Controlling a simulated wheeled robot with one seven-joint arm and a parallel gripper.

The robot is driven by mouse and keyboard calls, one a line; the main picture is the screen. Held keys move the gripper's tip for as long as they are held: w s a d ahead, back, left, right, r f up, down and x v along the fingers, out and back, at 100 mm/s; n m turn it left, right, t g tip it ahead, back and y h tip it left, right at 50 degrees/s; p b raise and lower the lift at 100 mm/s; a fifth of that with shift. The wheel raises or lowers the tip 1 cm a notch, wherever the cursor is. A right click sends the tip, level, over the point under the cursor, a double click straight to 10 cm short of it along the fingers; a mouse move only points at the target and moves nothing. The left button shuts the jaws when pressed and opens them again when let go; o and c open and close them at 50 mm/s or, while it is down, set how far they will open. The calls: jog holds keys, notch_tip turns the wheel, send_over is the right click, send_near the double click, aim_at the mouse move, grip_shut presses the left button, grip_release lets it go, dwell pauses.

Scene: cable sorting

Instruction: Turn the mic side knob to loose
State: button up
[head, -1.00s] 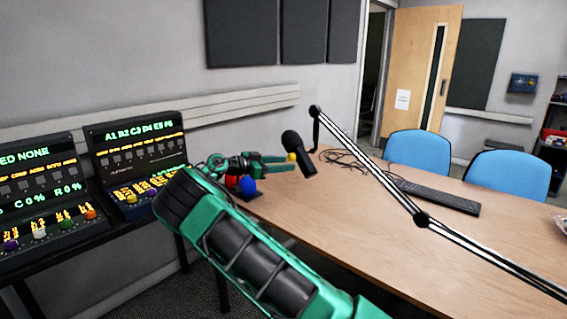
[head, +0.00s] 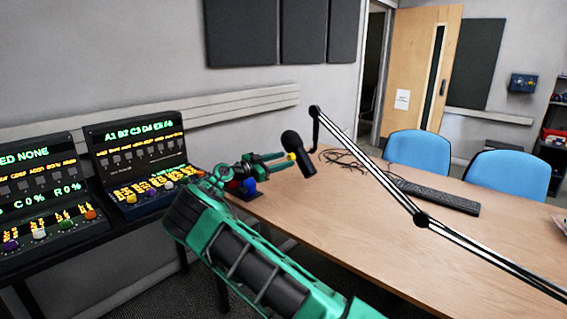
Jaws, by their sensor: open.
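The black microphone (head: 299,153) hangs tilted at the end of a jointed boom arm (head: 372,168) above the table. My gripper (head: 284,161) is green, open, and points right at the knob from the left. Its fingertips are at or very near the knob; I cannot tell whether they touch it. The knob's turned position is too small to read.
Red and blue round objects (head: 248,186) stand on the table's left edge, below my gripper. Two lit control panels (head: 137,160) stand at left. The front of the wooden table (head: 340,225) is clear.

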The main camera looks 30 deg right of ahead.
jog(key=shift+d, duration=0.75)
jog(key=shift+c, duration=0.6)
jog(key=c, duration=0.9)
jog(key=shift+w, duration=0.1)
